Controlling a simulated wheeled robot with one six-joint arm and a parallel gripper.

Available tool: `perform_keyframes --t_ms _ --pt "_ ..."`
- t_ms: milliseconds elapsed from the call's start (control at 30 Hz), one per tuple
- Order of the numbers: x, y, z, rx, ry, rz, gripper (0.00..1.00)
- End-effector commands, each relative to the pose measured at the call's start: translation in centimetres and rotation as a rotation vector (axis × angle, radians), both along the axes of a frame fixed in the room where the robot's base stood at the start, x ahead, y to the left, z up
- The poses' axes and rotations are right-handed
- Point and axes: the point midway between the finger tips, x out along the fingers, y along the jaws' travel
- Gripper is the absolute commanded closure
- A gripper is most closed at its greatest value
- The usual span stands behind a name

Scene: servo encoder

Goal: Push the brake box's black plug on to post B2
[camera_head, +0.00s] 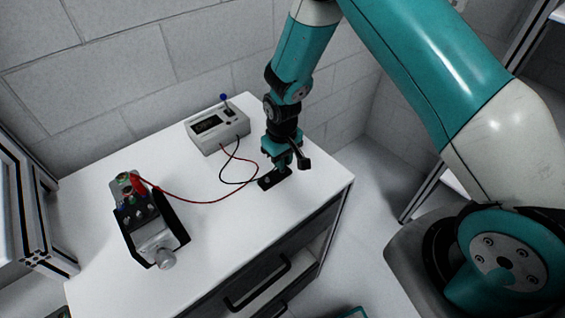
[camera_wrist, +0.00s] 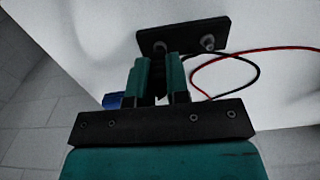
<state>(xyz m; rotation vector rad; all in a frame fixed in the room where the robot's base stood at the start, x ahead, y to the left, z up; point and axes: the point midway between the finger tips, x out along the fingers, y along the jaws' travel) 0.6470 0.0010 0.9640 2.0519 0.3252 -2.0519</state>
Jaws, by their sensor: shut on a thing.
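The brake box (camera_head: 218,127) is a pale grey case with a dark display and a blue-tipped lever, at the back of the white table. Its black lead (camera_head: 225,181) loops across to my gripper (camera_head: 284,166). My gripper points down at a small black plate (camera_head: 269,182) near the table's right side. In the wrist view my gripper (camera_wrist: 161,90) is shut on a dark piece between its fingers, apparently the black plug, mostly hidden. The plate (camera_wrist: 180,33) there shows two pale studs. The motor unit (camera_head: 150,225) stands at left, with a red plug (camera_head: 137,183) on it. Post labels are unreadable.
The red lead (camera_head: 205,201) runs from the box across the table to the motor unit. A drawer front with a black handle (camera_head: 258,285) is below. A block wall stands behind.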

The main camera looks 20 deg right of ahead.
Motion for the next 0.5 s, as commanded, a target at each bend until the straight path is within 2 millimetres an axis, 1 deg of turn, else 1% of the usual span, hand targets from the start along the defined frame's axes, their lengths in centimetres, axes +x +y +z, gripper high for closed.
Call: perform_keyframes --t_ms 500 --pt "0.0 0.0 2.5 0.000 0.001 0.000 1.00"
